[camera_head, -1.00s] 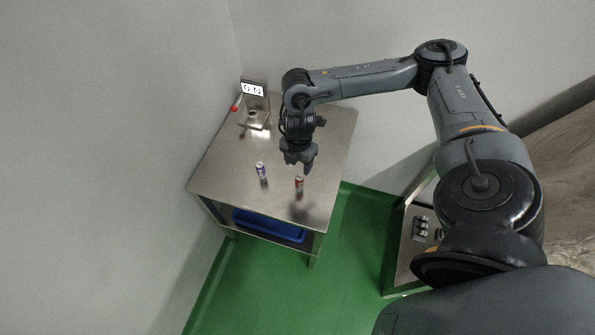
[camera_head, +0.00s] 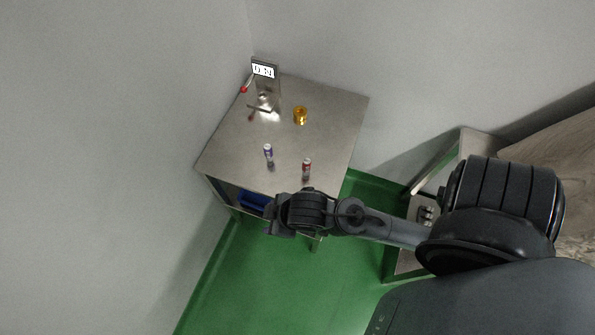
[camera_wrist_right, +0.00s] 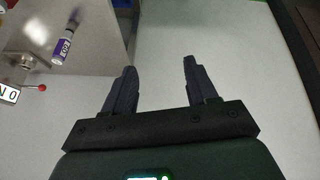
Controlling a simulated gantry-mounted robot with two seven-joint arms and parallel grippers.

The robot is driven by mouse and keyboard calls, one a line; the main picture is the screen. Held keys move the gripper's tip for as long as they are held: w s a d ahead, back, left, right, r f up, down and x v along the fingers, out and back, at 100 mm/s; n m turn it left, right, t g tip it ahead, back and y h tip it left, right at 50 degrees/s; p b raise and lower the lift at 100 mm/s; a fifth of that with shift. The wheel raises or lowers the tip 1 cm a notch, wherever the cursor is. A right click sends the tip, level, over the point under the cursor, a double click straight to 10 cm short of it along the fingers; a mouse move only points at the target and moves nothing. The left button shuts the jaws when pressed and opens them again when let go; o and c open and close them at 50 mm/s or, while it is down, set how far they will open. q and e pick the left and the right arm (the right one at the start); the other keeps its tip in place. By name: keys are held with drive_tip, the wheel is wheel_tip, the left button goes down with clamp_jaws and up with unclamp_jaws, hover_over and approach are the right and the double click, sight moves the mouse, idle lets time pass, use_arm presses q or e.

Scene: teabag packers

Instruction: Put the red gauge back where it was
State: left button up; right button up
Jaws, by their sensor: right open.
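The red gauge (camera_head: 306,168), a small cylinder with a pale band, stands upright on the metal table near its front right. A purple-and-white gauge (camera_head: 268,153) stands to its left; it also shows in the right wrist view (camera_wrist_right: 64,42). My right gripper (camera_head: 273,214) is in front of the table's front edge, apart from both gauges. In the right wrist view its two fingers (camera_wrist_right: 160,80) are spread with nothing between them. The red gauge is not seen in that view. My left gripper is not in view.
A metal stand with a display (camera_head: 263,70) and a red-knobbed lever (camera_head: 243,89) is at the table's back left. A gold cylinder (camera_head: 300,116) stands right of it. A blue bin (camera_head: 254,202) is under the tabletop (camera_head: 335,125). The table's middle is clear.

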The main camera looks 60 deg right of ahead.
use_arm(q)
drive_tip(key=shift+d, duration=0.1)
use_arm(e)
drive_tip(key=s+d+f+m+g, duration=0.1)
drive_tip(key=s+d+m+g, duration=0.1)
drive_tip(key=s, duration=0.3)
drive_tip(key=shift+s+d+f+m, duration=0.15)
drive_tip(key=shift+d+f+m, duration=0.2)
drive_tip(key=shift+d, duration=0.35)
